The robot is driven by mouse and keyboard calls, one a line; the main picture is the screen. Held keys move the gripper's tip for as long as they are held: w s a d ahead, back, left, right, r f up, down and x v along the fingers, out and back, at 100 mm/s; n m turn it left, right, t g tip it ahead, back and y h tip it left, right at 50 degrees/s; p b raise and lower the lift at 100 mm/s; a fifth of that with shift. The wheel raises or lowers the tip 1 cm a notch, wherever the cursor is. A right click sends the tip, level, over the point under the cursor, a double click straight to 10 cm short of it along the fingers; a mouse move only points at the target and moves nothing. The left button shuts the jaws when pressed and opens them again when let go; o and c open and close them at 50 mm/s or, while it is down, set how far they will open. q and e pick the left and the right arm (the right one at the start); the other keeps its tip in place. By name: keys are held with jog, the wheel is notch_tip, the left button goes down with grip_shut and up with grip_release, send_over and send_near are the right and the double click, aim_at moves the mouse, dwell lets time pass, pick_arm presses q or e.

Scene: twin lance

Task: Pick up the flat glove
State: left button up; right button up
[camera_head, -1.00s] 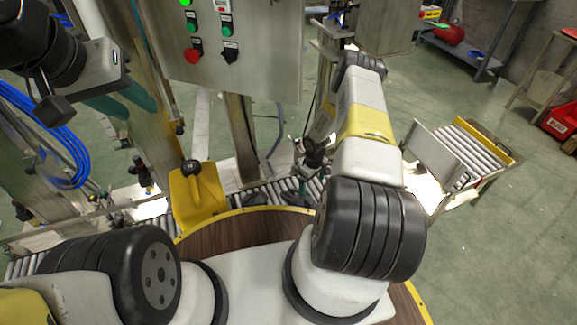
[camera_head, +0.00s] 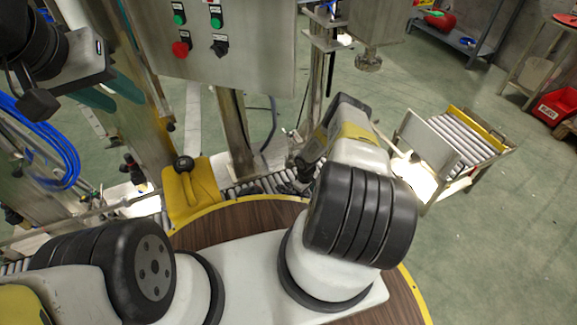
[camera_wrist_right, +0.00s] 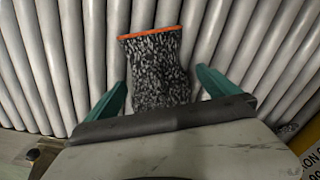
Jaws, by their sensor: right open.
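The flat glove (camera_wrist_right: 158,68), speckled black and grey with an orange cuff edge, lies on the light conveyor rollers in the right wrist view. My right gripper (camera_wrist_right: 160,90) is open, with one teal finger on each side of the glove. Gaps show between glove and fingers, and the glove's near end is hidden by the gripper's dark body. In the head view my right gripper is mostly hidden behind its own arm, and I cannot make out the glove. My left gripper (camera_head: 110,92) is raised at the upper left, empty, with its teal fingers apart.
The roller conveyor (camera_head: 262,186) runs behind the round wooden table (camera_head: 240,215). A yellow block with a black knob (camera_head: 192,195) stands beside it. A control panel (camera_head: 215,45) hangs above. A roller cart (camera_head: 455,145) stands right, with open floor around it.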

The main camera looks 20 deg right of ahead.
jog(key=c, duration=1.3)
jog(key=shift+r, duration=0.15)
